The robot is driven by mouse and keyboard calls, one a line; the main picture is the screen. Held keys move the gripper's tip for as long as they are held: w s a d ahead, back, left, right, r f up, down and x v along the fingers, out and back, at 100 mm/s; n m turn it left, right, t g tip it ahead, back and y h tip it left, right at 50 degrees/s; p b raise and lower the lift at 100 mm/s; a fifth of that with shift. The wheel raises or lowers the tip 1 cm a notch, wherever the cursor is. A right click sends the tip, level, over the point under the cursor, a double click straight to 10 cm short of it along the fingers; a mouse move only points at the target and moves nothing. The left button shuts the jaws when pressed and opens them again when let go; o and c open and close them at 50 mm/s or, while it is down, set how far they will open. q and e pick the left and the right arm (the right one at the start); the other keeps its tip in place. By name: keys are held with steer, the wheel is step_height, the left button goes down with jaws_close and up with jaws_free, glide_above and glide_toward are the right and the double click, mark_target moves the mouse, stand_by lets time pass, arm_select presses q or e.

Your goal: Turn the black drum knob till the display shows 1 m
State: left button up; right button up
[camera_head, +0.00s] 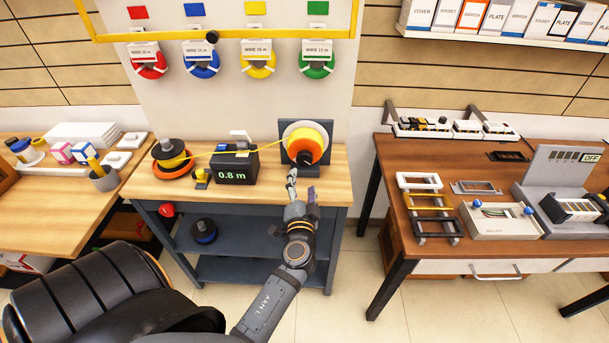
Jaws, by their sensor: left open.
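The black drum knob (304,158) sits low on the front of the orange drum (306,144), which has a white flange and stands on a dark mount on the middle bench. The black display box (232,168) reads 0.8 m in green. A yellow wire (255,149) runs from the yellow spool (174,157) at the left, past the display box, to the drum. My left gripper (302,186) is open just below and in front of the knob; I cannot tell whether it touches it. My right gripper is not in view.
The middle bench top (262,190) is clear in front of the display box. A small yellow-and-black part (202,178) lies left of the box. Wire reels hang on the panel behind. A brown table (390,165) with trays and devices stands at the right, and a wooden table (60,200) at the left.

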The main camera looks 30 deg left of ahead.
mark_target(305, 160)
arm_select(q)
steer(key=n, duration=0.3)
steer(key=n+b, duration=0.1)
steer(key=n, duration=0.2)
steer(key=shift+w+r+n, duration=0.15)
steer(key=shift+n, duration=0.25)
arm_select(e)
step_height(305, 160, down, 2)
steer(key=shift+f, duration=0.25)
arm_select(q)
steer(key=p+x, duration=0.3)
steer(key=x, duration=0.7)
steer(key=shift+w, duration=0.15)
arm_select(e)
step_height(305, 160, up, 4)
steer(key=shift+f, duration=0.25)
arm_select(q)
steer(key=c, duration=1.2)
